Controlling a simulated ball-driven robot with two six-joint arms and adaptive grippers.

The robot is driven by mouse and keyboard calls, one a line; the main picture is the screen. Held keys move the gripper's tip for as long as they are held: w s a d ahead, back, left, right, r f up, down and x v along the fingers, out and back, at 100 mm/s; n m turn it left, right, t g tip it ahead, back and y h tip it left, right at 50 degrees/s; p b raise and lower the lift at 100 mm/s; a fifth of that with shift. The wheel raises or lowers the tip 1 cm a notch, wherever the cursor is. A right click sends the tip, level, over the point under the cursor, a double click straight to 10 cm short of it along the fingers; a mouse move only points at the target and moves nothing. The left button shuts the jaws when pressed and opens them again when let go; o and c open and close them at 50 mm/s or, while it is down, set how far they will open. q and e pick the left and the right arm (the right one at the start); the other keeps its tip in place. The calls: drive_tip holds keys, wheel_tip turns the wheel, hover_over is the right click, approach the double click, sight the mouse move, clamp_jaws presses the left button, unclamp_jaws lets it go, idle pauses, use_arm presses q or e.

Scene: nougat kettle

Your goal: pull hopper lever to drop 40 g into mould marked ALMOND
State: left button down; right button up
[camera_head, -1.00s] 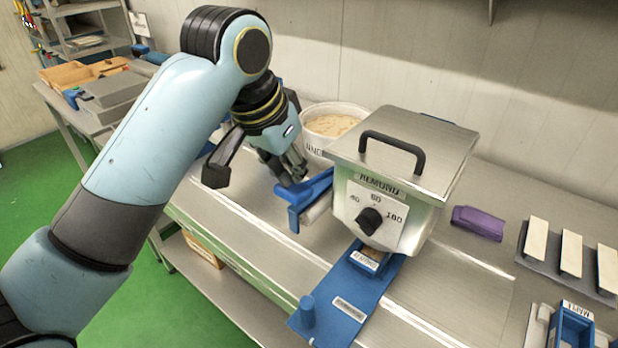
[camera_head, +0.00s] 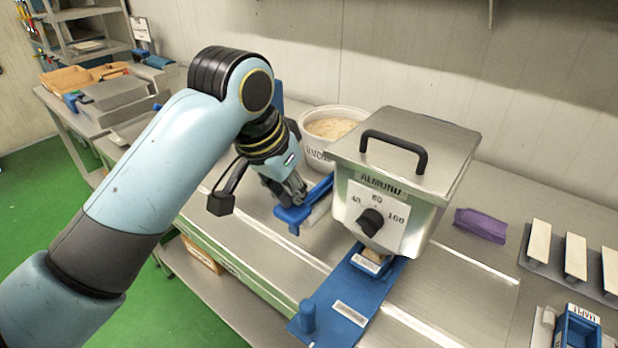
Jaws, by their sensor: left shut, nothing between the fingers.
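The steel hopper (camera_head: 400,180) stands on the bench, labelled ALMOND, with a black dial knob (camera_head: 370,222) marked 40, 80 and 160. I cannot tell its exact setting. The blue lever (camera_head: 318,194) sticks out at the hopper's left side. My left gripper (camera_head: 291,198) is shut and empty, its fingertips at the lever's outer end; they seem to touch it. A small blue mould (camera_head: 369,265) sits under the hopper on a blue base plate (camera_head: 335,305). Something brownish shows in it; its label is too small to read. My right gripper is out of view.
A white tub of pale nuts (camera_head: 318,152) stands behind the lever. A purple block (camera_head: 480,225) and a rack of pale bars (camera_head: 572,262) lie right of the hopper. Another labelled blue mould (camera_head: 578,328) is at the lower right. A blue post (camera_head: 307,314) rises from the plate.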

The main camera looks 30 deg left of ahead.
use_arm(q)
drive_tip(key=shift+f+p, duration=0.25)
drive_tip(key=shift+p, duration=0.1)
wheel_tip(320, 180, up, 3)
drive_tip(key=shift+f+p, duration=0.1)
drive_tip(key=shift+p, duration=1)
drive_tip(key=shift+r, duration=0.35)
wheel_tip(320, 180, up, 6)
drive_tip(key=shift+r, duration=0.25)
